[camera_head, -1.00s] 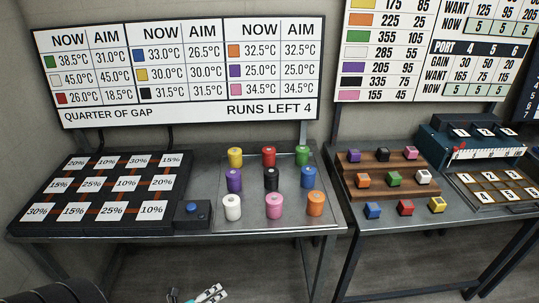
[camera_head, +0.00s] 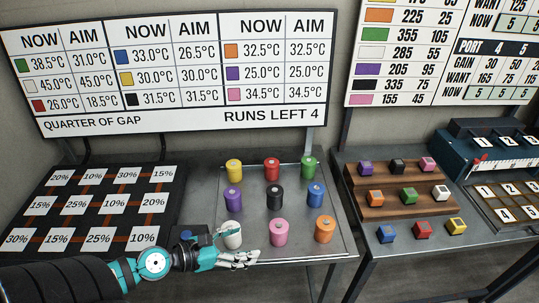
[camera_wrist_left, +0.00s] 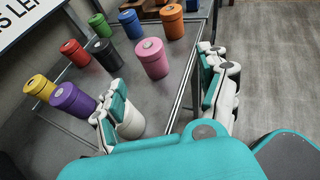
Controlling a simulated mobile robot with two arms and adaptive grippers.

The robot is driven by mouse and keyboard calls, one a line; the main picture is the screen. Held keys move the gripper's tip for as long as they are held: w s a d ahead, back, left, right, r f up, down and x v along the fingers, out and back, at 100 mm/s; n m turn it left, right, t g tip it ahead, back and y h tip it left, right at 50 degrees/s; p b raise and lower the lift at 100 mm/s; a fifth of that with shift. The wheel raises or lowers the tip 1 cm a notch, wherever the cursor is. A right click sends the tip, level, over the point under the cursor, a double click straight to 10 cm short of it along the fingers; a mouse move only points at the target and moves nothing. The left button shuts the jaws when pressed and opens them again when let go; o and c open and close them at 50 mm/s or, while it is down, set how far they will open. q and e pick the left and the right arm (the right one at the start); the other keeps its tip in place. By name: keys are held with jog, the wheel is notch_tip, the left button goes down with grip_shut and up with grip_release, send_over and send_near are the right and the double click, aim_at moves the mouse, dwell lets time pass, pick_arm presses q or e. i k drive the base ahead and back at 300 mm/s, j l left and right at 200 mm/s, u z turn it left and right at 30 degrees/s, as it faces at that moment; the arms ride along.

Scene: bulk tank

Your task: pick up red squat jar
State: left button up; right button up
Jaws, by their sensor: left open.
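The red squat jar (camera_head: 271,169) stands upright in the middle of the back row on the metal tray, between a yellow jar (camera_head: 234,170) and a green jar (camera_head: 309,167). In the left wrist view the red jar (camera_wrist_left: 75,53) is at the upper left, apart from the fingers. My left gripper (camera_head: 250,259) is open and empty at the tray's front edge, by the white jar (camera_head: 231,235). In the left wrist view its fingers (camera_wrist_left: 165,108) are spread, and the left finger partly hides the white jar. My right gripper is not in view.
Purple (camera_head: 233,198), black (camera_head: 274,197), blue (camera_head: 315,194), pink (camera_head: 280,233) and orange (camera_head: 324,230) jars stand on the tray (camera_head: 345,249). A black board with percent cards (camera_head: 98,208) lies left. A second table with coloured cubes (camera_head: 410,196) stands right.

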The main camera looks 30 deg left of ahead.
aim_at(272, 165)
jog(key=i+j, duration=0.75)
jog(key=j, duration=0.15)
